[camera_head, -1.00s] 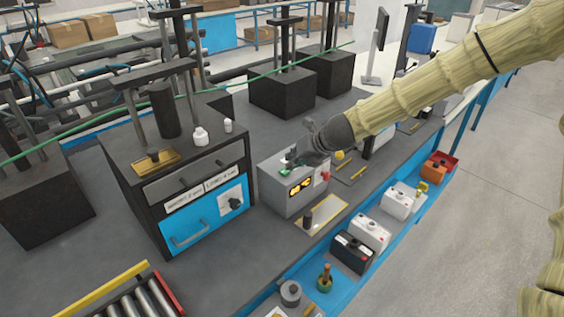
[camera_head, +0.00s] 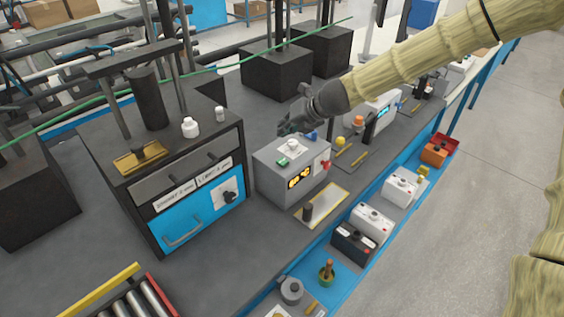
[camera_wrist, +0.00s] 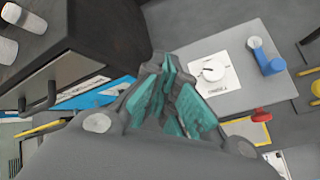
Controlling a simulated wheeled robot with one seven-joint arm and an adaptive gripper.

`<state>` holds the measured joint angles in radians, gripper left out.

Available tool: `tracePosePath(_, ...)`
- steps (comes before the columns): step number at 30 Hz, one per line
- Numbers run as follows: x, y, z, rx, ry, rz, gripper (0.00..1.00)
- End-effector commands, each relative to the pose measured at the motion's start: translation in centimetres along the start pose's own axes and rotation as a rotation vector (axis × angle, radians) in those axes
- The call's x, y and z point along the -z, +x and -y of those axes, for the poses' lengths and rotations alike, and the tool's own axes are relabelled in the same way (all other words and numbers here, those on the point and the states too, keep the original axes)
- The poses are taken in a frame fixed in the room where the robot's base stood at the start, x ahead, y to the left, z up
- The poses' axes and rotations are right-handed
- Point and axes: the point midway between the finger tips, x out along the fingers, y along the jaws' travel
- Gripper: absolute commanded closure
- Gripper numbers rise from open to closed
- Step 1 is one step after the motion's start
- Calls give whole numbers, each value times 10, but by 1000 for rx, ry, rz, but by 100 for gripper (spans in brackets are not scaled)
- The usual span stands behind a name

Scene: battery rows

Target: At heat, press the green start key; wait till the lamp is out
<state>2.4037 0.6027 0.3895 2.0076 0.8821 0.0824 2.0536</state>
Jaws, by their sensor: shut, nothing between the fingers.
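The grey control box (camera_head: 275,181) stands on the bench in the head view. Its green key (camera_head: 282,162) is on the top, near the front edge, uncovered. A white dial (camera_head: 292,145) on a white label sits behind it; the dial also shows in the wrist view (camera_wrist: 213,71). The front has a yellow-lit display (camera_head: 300,178), too small to read. My gripper (camera_head: 287,127) is above the back of the box, shut and empty, apart from the key. In the wrist view its teal fingers (camera_wrist: 178,95) hide part of the box; the green key is not visible there. I cannot make out a lit lamp on this box.
A blue lever (camera_head: 311,135) and a red knob (camera_head: 326,166) are on the box. A black oven-like cabinet (camera_head: 200,185) stands left. A plate with a dark post (camera_head: 308,211) lies in front.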

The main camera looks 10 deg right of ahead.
Motion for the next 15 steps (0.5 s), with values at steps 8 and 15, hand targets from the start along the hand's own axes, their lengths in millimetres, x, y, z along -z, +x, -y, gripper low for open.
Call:
tracePosePath(8,15,20,15,-1,1,1,100)
tracePosePath(15,27,37,27,-1,0,2,100)
